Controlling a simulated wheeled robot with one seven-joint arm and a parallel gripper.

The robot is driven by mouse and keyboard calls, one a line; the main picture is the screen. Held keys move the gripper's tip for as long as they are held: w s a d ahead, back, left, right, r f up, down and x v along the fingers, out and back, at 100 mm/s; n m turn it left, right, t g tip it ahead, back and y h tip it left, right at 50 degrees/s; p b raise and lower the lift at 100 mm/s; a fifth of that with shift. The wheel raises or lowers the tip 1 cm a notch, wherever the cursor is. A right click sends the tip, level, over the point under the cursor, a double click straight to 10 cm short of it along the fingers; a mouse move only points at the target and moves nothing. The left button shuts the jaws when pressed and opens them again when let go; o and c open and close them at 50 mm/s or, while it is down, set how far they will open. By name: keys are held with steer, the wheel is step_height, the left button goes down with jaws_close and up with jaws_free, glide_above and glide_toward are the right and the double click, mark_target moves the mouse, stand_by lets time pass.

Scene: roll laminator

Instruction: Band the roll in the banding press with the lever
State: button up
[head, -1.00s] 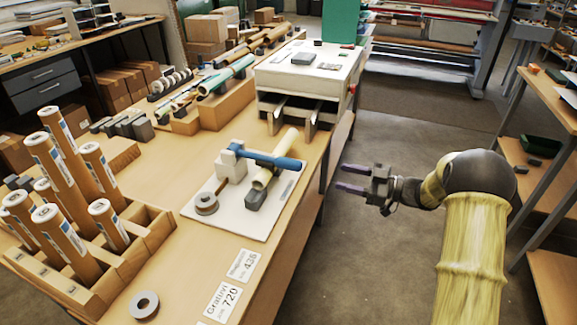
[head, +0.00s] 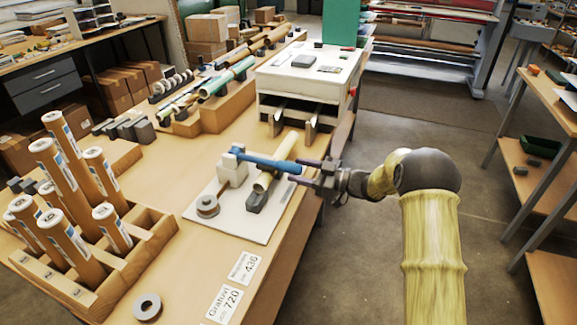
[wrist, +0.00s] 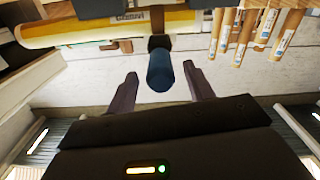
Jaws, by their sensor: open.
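The banding press stands on a white board (head: 240,232) on the bench. It has a pale block (head: 231,172) and a blue lever (head: 262,162) that reaches out to the right. A cream roll (head: 281,160) lies under the lever on a dark grey support (head: 258,200). My gripper (head: 304,172) is open at the right end of the lever, above the bench edge. In the wrist view, the lever's blue end (wrist: 161,74) shows between the two spread fingers (wrist: 162,90), with a gap on each side. The roll (wrist: 105,28) crosses the top left there.
A tape reel (head: 207,206) sits on the board's left. A wooden rack (head: 150,240) of brown tubes stands at the left, with a grey ring (head: 147,307) and label cards (head: 224,303) in front. A white machine (head: 310,75) stands behind.

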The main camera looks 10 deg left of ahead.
mark_target(289, 167)
steer(key=shift+w+a, duration=0.15)
steer(key=shift+a, duration=0.85)
steer(key=shift+w+a, duration=0.1)
steer(key=shift+a, duration=0.85)
steer(key=shift+r, duration=0.1)
jaws_close()
